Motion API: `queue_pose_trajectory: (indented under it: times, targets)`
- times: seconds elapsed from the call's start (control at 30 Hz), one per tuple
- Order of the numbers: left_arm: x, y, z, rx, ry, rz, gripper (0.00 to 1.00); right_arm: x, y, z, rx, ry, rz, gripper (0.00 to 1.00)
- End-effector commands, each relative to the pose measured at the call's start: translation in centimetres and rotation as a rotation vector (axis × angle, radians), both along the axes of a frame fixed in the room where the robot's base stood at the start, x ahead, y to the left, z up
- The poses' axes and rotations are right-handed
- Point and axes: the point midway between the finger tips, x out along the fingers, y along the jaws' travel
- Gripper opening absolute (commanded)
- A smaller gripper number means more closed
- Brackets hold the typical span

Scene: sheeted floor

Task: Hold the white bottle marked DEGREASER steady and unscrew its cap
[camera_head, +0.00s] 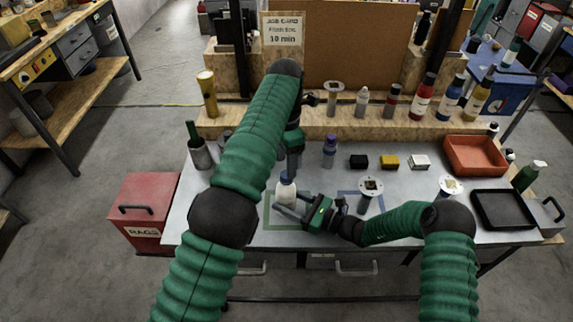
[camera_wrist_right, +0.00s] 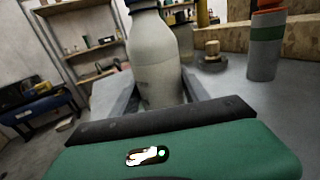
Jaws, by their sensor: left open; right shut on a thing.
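The white bottle (camera_head: 286,192) stands upright at the table's front left, inside a green outlined square. My right gripper (camera_head: 290,207) comes from the right and is shut on the bottle's body, low down. In the right wrist view the bottle (camera_wrist_right: 156,65) sits between the two fingers (camera_wrist_right: 160,98). Its top is cut off by the picture's edge, and no marking can be read. My left gripper (camera_head: 291,168) points down just above the bottle, open. It partly hides the cap, and I cannot tell whether it touches it.
A purple-capped bottle (camera_head: 330,150) and small black, yellow and white blocks stand behind. A red tray (camera_head: 475,155) and a black tray (camera_head: 502,209) lie at the right. A red RAGS bin (camera_head: 142,210) stands left of the table. Several bottles line the wooden shelf.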

Motion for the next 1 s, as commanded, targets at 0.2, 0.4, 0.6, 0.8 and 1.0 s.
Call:
queue_pose_trajectory:
  times: [0.2, 0.4, 0.6, 0.8, 1.0]
  targets:
    - [0.0, 0.0, 0.0, 0.000, 0.000, 0.000, 0.52, 0.0, 0.0, 0.0, 0.001, 0.000, 0.000, 0.73]
    - [0.0, 0.0, 0.0, 0.001, 0.000, 0.000, 0.52, 0.0, 0.0, 0.0, 0.000, 0.000, 0.000, 0.79]
    - [0.0, 0.0, -0.1, 0.001, 0.000, 0.000, 0.52, -0.1, -0.4, 0.0, 0.000, 0.000, -0.002, 0.79]
    - [0.0, 0.0, -0.5, 0.001, 0.000, 0.000, 0.52, -1.8, -4.1, -0.2, 0.000, 0.001, -0.006, 0.79]
    - [0.0, 0.0, -1.1, 0.001, 0.000, 0.000, 0.52, -4.6, -9.3, -0.3, 0.000, 0.001, -0.006, 0.79]
